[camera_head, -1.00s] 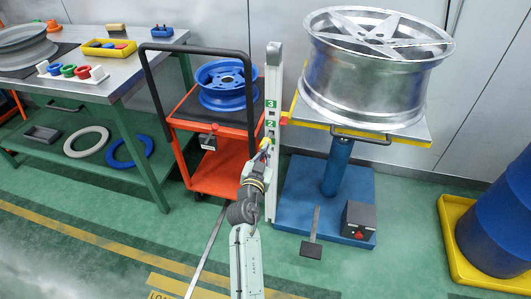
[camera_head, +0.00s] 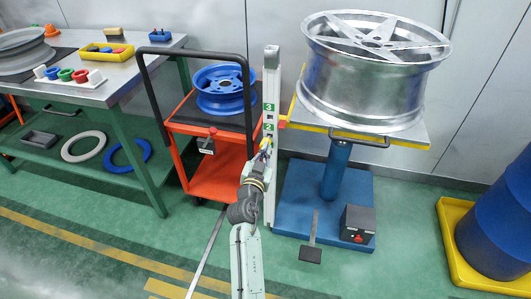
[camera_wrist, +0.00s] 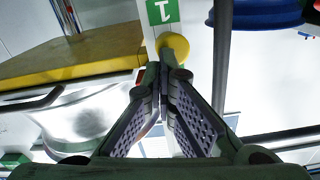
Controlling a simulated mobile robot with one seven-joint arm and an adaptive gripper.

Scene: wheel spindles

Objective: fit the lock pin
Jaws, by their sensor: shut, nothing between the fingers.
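A lock pin with a round yellow knob (camera_wrist: 173,46) sits at the white post, beside the green label 1 in the wrist view. Its shank is not visible. My gripper (camera_wrist: 165,72) has its fingertips together just at the edge of the knob, with nothing seen between them. I cannot tell whether they touch the knob. In the head view my gripper (camera_head: 265,148) is at the front of the white numbered post (camera_head: 271,75), below label 2, and my arm hides the lower post. A large silver wheel (camera_head: 370,85) rests on the lift table (camera_head: 410,136) to the right.
An orange trolley (camera_head: 215,175) with a blue wheel (camera_head: 222,92) stands left of the post. A green workbench (camera_head: 125,85) is farther left. A foot pedal (camera_head: 311,254) and control box (camera_head: 358,222) are on the right. A blue drum (camera_head: 500,225) stands far right.

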